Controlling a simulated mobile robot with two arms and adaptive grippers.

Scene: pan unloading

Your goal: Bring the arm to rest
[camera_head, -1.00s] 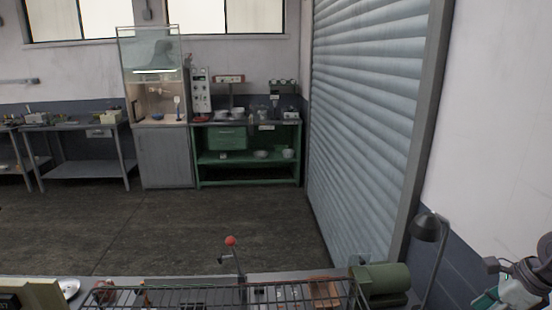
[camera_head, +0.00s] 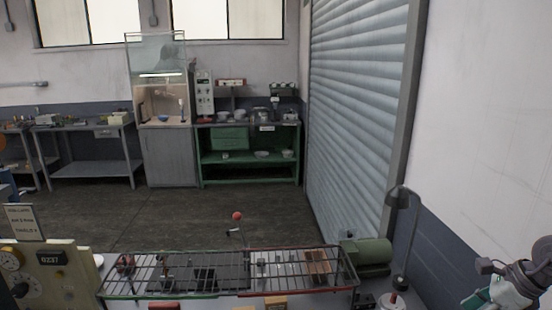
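My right arm and gripper (camera_head: 508,287) show at the lower right edge, dark grey with teal parts. They are cut off by the frame, and the fingers cannot be made out clearly. The gripper is to the right of the desk lamp and apart from the wire rack. I cannot tell whether it is open or holds anything. My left gripper is not in view. No pan can be clearly identified.
A wire rack (camera_head: 225,252) spans the bench in front. A gauge panel (camera_head: 45,272) stands left, a green motor-like cylinder (camera_head: 366,257) and a lamp (camera_head: 400,197) right. A red knob (camera_head: 237,216) rises behind the rack. Open floor (camera_head: 180,212) lies beyond.

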